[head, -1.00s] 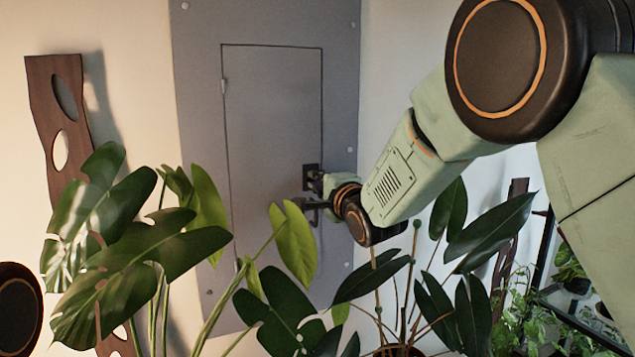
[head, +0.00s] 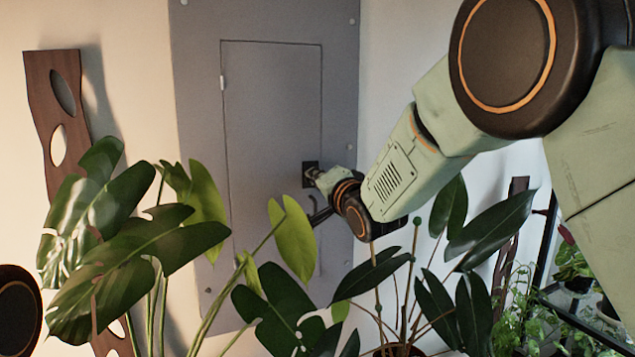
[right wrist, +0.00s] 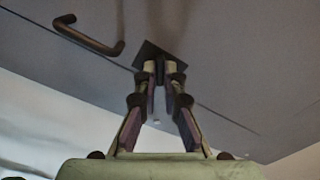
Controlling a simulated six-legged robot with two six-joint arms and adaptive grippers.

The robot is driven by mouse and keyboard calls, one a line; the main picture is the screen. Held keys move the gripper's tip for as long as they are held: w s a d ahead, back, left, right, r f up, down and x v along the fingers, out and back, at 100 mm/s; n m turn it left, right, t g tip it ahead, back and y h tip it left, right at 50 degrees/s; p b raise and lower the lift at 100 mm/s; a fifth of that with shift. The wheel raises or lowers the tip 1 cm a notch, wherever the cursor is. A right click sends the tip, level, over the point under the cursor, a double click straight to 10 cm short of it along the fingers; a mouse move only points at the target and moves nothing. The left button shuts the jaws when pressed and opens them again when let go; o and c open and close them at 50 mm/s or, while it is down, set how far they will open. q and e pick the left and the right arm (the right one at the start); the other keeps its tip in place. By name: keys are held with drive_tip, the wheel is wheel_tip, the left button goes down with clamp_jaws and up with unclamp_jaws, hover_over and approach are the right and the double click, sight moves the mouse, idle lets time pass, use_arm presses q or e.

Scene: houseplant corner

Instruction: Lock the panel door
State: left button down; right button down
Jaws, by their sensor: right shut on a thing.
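The grey panel door (head: 270,120) sits flat in its wall panel and looks closed. A dark square lock plate (head: 309,168) is at its right edge; it also shows in the right wrist view (right wrist: 146,53). My right gripper (head: 317,176) reaches the plate from the right. In the right wrist view its fingers (right wrist: 163,68) are shut on a small dark latch (right wrist: 160,73) in front of the plate. The fingertips hide most of the latch, so its angle is hard to tell. My left gripper is not in view.
A dark bar handle (right wrist: 92,36) is on the door near the plate. Broad monstera leaves (head: 130,240) and a yellow-green leaf (head: 293,240) stand in front of the door's lower part. A dark-leaved plant (head: 455,300) is below my right arm. A wooden board (head: 60,110) is at left.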

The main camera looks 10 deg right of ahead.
drive_tip(key=n+b, duration=0.4)
drive_tip(key=n, duration=0.7)
drive_tip(key=shift+n, duration=0.3)
idle(0.4)
drive_tip(key=c, duration=1.5)
unclamp_jaws()
drive_tip(key=shift+o, duration=0.2)
drive_tip(key=s+d, duration=0.2)
drive_tip(key=s, duration=0.9)
drive_tip(key=shift+s, duration=0.4)
